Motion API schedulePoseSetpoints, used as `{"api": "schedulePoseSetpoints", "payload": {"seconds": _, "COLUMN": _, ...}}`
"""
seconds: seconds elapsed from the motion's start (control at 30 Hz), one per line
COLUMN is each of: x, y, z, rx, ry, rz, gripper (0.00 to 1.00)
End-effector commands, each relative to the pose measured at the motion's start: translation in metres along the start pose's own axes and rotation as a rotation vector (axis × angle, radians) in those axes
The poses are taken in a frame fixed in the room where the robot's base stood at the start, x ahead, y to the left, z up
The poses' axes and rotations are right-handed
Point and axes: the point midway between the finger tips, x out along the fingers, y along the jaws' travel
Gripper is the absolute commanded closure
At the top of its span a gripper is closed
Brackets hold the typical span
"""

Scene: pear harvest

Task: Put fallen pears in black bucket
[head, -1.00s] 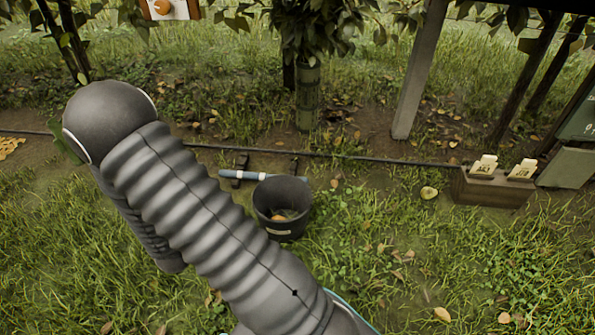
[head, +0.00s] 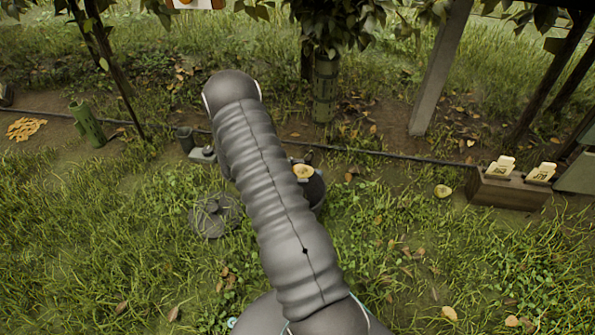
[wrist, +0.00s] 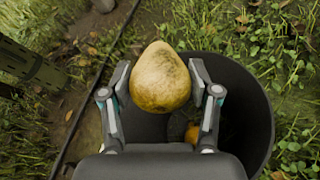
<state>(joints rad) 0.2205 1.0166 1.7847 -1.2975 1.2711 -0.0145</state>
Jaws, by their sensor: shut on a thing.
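My gripper (wrist: 160,78) is shut on a yellow-brown speckled pear (wrist: 161,79), with a finger on each side of it. The held pear also shows in the head view (head: 303,171), just right of my arm. The black bucket (wrist: 262,105) is below the gripper, and the pear overlaps its left and upper rim in the wrist view. In the head view the bucket (head: 318,192) is mostly hidden behind my arm. An orange-yellow pear (wrist: 192,133) lies inside the bucket, partly covered by the gripper. A yellowish pear-like thing (head: 442,191) lies in the grass to the right.
A wooden box with cards (head: 508,187) stands at the right, by a post (head: 440,75). A dark hose (head: 400,156) runs across the ground behind the bucket. Open grass lies in front.

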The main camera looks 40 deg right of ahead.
Motion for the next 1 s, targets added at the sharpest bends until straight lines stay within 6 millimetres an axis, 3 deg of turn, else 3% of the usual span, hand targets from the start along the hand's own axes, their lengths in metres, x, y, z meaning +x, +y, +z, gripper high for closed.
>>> {"api": "schedulePoseSetpoints", "payload": {"seconds": 0.53, "x": 0.018, "y": -0.016, "z": -0.046, "rx": -0.002, "ry": 0.001, "rz": 0.004, "gripper": 0.78}}
{"api": "schedulePoseSetpoints", "payload": {"seconds": 0.9, "x": 0.02, "y": -0.017, "z": -0.051, "rx": -0.001, "ry": 0.001, "rz": 0.005, "gripper": 0.78}}
{"api": "schedulePoseSetpoints", "payload": {"seconds": 0.93, "x": 0.02, "y": -0.017, "z": -0.051, "rx": -0.001, "ry": 0.001, "rz": 0.005, "gripper": 0.36}}
{"api": "schedulePoseSetpoints", "payload": {"seconds": 1.0, "x": 0.02, "y": -0.017, "z": -0.051, "rx": -0.001, "ry": 0.001, "rz": 0.005, "gripper": 0.19}}
